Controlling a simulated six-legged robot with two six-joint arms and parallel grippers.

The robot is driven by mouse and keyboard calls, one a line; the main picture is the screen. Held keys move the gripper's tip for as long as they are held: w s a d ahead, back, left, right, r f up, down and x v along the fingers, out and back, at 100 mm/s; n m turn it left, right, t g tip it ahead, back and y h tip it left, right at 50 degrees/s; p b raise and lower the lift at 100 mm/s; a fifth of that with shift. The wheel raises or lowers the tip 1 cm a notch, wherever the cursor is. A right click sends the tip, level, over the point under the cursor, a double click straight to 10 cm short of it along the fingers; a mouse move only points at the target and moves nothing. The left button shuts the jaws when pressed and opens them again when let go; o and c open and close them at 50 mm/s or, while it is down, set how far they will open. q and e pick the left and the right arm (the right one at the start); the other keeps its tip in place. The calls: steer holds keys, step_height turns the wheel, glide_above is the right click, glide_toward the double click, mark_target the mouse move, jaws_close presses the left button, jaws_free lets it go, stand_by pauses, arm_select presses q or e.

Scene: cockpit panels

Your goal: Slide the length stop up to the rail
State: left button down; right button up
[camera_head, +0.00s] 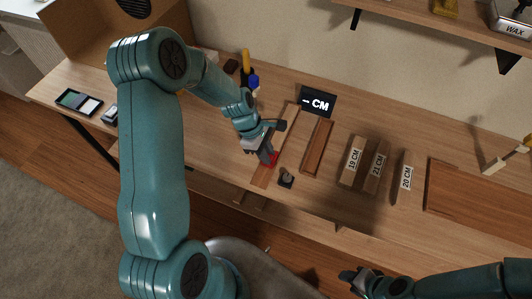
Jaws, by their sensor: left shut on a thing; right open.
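My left gripper (267,156) reaches down over the bench and is shut on a small red piece (273,159), which looks like the length stop. Most of the red piece is hidden by the fingers. It sits at a long light wooden strip (263,180), which may be the rail and runs away towards a black display reading "– CM" (318,102). I cannot tell the gap between the red piece and any rail. My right gripper (350,280) is open and empty at the bottom, in front of the bench.
A reddish wooden tray (317,148) lies right of the strip. A small dark knob (286,178) stands near the front edge. Wooden blocks labelled 19 CM (354,160), 21 CM (376,166) and 20 CM (405,178) stand further right. A large wooden tray (428,187) lies at the far right.

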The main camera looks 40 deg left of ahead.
arm_select(q)
steer(key=c, duration=1)
jaws_free()
steer(key=shift+r, duration=0.1)
steer(key=b+v, duration=0.1)
steer(key=v, duration=1.5)
steer(key=shift+r+b, duration=0.15)
steer(key=shift+b, duration=0.15)
